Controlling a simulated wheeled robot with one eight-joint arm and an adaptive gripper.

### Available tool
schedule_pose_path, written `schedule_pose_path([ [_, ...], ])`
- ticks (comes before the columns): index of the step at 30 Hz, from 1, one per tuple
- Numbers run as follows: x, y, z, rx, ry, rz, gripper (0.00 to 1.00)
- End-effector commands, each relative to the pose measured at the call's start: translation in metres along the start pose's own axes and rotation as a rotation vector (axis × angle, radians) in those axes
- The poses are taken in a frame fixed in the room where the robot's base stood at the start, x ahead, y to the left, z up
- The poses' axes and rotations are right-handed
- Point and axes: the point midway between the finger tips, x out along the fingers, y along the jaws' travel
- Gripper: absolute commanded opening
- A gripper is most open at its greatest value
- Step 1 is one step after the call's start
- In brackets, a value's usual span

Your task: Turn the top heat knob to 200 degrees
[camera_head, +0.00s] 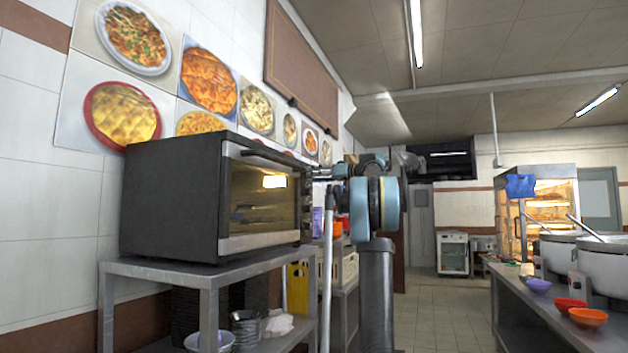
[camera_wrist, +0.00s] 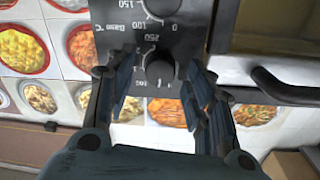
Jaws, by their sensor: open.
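The toaster oven (camera_head: 175,200) stands on a metal shelf at the left in the head view, its door front facing right. In the wrist view its dark control panel (camera_wrist: 112,15) shows inverted, with white dial numbers. The top heat knob (camera_wrist: 159,73) is the round dark knob nearest the panel's edge. My gripper (camera_wrist: 160,64) is open, with one finger on each side of this knob; I cannot tell whether they touch it. The knob's exact setting is unclear.
Another knob (camera_wrist: 161,7) is at the wrist view's top edge. The oven's door handle (camera_wrist: 288,88) juts out close to my right-hand finger. The metal shelf (camera_head: 205,277) bears the oven. A counter (camera_head: 530,310) with pots and bowls is at the right; the aisle floor (camera_head: 440,310) is clear.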

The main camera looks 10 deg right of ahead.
Motion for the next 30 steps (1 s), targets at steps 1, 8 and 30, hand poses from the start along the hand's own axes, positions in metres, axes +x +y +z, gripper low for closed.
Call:
schedule_pose_path([
  [1, 0.0037, -0.0001, 0.0000, 0.000, 0.000, -0.001, 0.49],
  [8, 0.0097, -0.0003, 0.0001, 0.000, 0.000, -0.001, 0.49],
  [30, 0.0091, 0.0005, 0.0001, 0.032, -0.002, 0.001, 0.04],
])
